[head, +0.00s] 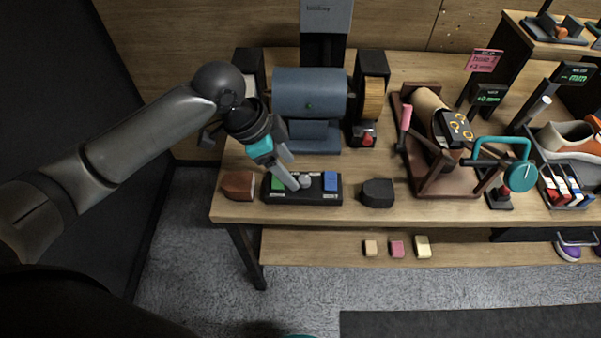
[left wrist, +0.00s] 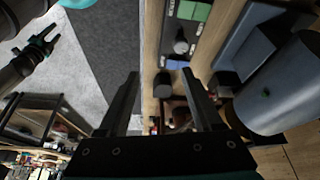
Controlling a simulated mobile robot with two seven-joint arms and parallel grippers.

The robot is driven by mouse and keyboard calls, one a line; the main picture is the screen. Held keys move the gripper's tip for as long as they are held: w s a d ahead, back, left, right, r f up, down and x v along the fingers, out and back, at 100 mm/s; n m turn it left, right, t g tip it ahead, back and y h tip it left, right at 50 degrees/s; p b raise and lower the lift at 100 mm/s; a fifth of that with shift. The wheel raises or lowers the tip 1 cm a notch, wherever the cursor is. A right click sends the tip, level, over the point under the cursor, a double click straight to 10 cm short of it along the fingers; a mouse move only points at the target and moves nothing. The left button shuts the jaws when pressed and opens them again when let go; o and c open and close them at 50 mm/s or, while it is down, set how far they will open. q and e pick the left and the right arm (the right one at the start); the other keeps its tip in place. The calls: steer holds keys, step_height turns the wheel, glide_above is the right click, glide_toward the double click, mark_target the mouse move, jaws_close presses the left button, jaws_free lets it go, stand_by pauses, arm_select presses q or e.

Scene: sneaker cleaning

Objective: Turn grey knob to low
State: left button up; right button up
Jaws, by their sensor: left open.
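The grey knob (head: 305,181) is on a black control panel (head: 318,197) at the front left of the bench, between a green button (head: 278,183) and a blue button (head: 331,181). My left gripper (head: 291,172) is open and empty over the panel, one finger reaching down close to the knob. I cannot tell whether it touches. In the left wrist view the knob (left wrist: 181,45) lies just beyond the tip of the right-hand finger, not between the fingers. The knob's pointer setting is unreadable. My right gripper (left wrist: 46,37) shows small in the left wrist view, apart from the bench, its fingers spread.
A blue-grey polishing machine (head: 308,95) stands behind the panel. A brown block (head: 238,185) is left of the panel and a black block (head: 377,193) right of it. A wooden clamp stand (head: 450,180) is farther right. Small blocks lie on the lower shelf (head: 320,248).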

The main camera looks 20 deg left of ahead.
arm_select(q)
glide_toward(303, 179)
steer(key=b+x, duration=0.2)
steer(key=x, duration=0.6)
steer(key=shift+d+f, duration=0.1)
steer(key=shift+f, duration=0.1)
stand_by(0.3)
jaws_close()
stand_by(0.4)
